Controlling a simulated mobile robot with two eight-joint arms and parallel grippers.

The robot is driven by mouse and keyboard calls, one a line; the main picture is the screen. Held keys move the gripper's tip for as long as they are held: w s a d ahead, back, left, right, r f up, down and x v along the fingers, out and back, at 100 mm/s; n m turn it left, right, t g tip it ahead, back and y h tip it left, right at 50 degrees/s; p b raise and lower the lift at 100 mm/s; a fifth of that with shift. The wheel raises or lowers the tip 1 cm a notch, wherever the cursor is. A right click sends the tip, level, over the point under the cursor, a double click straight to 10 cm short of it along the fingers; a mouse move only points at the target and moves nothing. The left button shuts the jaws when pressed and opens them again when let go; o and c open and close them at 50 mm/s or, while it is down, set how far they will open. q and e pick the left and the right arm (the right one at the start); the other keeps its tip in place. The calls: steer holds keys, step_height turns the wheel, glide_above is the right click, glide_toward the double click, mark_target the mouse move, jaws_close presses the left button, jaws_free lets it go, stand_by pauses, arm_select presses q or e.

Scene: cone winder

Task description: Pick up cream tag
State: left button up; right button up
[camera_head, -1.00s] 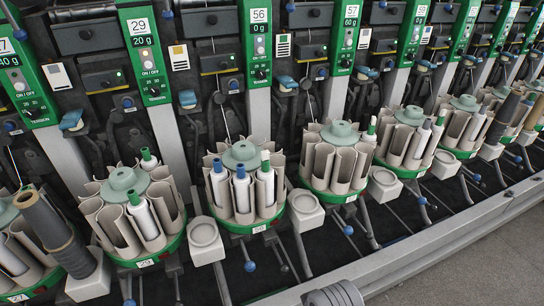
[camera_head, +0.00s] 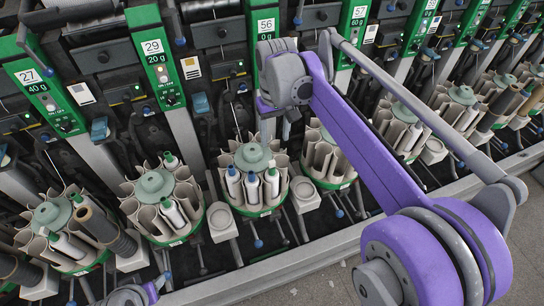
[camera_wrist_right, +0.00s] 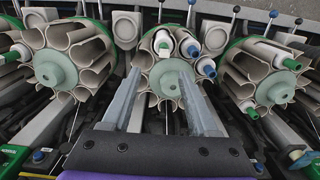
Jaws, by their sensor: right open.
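My right gripper (camera_wrist_right: 159,72) is open, with its two grey fingers spread over a bobbin pot and nothing between them. In the head view my right arm (camera_head: 355,130) reaches in from the right, its wrist in front of panel 56. Several pale tags show by the panels: a white one (camera_head: 81,93) beside panel 27, one with a yellowish patch (camera_head: 190,68) beside panel 29, and a creamy one (camera_head: 371,34) beside the 60 g panel. I cannot tell which is the cream tag. My arm hides the area right of panel 56. My left gripper is not in view.
Neighbouring pots (camera_head: 156,187) stand close on both sides. Small square holders (camera_head: 305,190) and blue-knobbed levers stick out in front. Bare floor lies at the lower right.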

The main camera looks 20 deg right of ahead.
glide_above(272, 161)
steer(key=f, duration=0.4)
steer(key=shift+s+d+f, duration=0.1)
steer(key=shift+s+d, duration=0.15)
steer(key=shift+d, duration=0.1)
steer(key=shift+w+a+f, duration=0.1)
steer(key=shift+a+f, duration=0.1)
steer(key=shift+f, duration=1.25)
steer(key=shift+w+a+f, duration=0.1)
steer(key=shift+a+f, duration=0.05)
steer(key=shift+f, duration=1.3)
steer(key=c, duration=0.9)
